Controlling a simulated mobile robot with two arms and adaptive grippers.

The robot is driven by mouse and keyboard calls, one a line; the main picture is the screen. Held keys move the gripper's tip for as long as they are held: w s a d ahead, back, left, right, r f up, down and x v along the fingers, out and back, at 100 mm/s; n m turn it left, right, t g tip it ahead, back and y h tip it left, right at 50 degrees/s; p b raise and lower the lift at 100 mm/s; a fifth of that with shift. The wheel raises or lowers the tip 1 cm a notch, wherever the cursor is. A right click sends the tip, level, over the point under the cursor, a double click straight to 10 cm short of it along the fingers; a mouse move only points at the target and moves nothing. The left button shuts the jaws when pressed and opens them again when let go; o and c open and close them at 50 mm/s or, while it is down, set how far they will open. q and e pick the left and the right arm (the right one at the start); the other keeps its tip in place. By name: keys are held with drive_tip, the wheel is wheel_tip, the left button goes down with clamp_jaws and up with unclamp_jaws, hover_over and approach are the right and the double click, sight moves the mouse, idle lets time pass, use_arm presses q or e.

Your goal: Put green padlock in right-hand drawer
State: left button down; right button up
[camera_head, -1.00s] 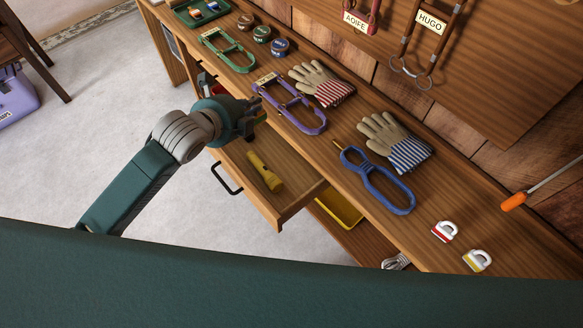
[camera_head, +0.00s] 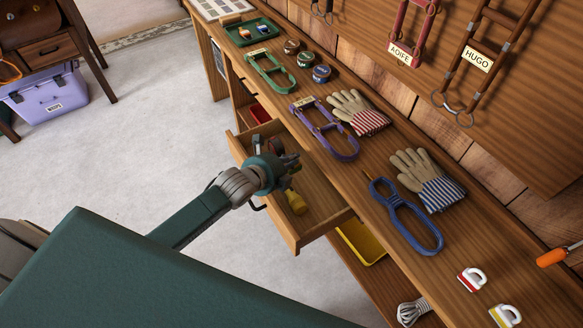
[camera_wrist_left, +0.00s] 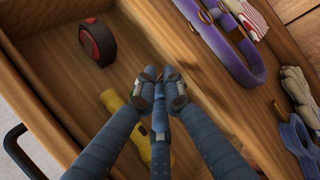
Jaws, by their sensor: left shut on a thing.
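The open drawer (camera_head: 325,205) sticks out from the workbench and holds a yellow flashlight (camera_head: 296,203), partly hidden by my left gripper (camera_head: 292,162). The flashlight also shows in the left wrist view (camera_wrist_left: 112,101), with a black and red tape measure (camera_wrist_left: 97,42) in the drawer. My left gripper is over the drawer, its fingers closed together (camera_wrist_left: 160,88). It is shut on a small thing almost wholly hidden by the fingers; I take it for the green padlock. No green padlock shows on the bench. My right gripper is out of view.
A yellow tray (camera_head: 362,243) sits below, right of the drawer.

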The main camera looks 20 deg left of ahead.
use_arm(q)
wheel_tip(320, 180, down, 3)
drive_tip(key=shift+f, duration=0.4)
drive_tip(key=shift+f+b, duration=0.1)
drive_tip(key=shift+b, duration=0.2)
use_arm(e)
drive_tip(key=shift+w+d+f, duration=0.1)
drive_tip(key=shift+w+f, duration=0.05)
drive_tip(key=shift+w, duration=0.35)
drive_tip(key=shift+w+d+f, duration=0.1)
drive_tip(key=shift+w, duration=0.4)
use_arm(q)
drive_tip(key=c, duration=1.9)
unclamp_jaws()
drive_tip(key=shift+o, duration=0.2)
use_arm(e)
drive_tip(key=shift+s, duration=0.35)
